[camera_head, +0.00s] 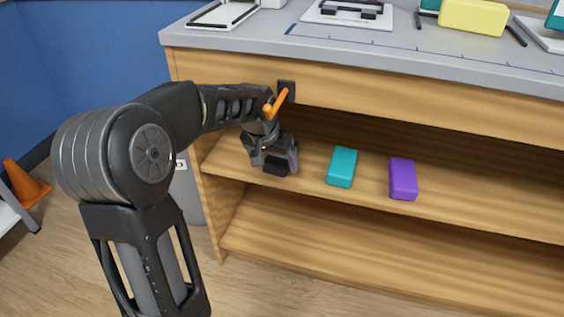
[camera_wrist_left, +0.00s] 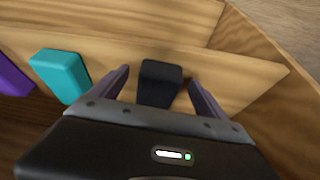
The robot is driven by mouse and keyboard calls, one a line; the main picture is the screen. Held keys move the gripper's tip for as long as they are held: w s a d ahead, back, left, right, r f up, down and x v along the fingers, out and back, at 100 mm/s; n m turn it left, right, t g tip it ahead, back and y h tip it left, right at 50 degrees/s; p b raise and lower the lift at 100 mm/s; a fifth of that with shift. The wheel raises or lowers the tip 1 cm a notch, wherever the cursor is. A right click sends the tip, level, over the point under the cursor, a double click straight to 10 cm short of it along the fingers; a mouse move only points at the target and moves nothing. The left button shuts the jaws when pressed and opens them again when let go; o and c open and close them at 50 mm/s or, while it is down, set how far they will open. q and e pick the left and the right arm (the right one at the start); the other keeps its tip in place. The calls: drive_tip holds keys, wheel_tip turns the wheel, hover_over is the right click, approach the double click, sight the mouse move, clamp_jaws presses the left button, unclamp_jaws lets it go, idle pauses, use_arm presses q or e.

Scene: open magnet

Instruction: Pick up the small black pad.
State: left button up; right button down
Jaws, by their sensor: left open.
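The small black pad (camera_wrist_left: 160,82) lies on the upper wooden shelf. In the left wrist view it sits between the two fingers of my left gripper (camera_wrist_left: 158,84), with a gap visible on each side. In the head view the black pad (camera_head: 276,165) shows partly below the gripper. My left gripper (camera_head: 274,158) is open and reaches over the shelf near its left end. Whether the fingers are low enough around the pad is hard to tell. My right gripper is not in view.
A teal block (camera_head: 341,167) and a purple block (camera_head: 403,179) lie on the same shelf to the right. The grey countertop (camera_head: 400,62) overhangs the shelf, and the cabinet's left side panel (camera_head: 187,130) is close to my arm. The lower shelf (camera_head: 330,245) is empty.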

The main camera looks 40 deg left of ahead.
use_arm(q)
drive_tip(key=shift+w+a+f, duration=0.1)
drive_tip(key=shift+f, duration=0.25)
drive_tip(key=shift+r, duration=0.1)
drive_tip(key=c, duration=1.4)
drive_tip(key=shift+c, duration=0.2)
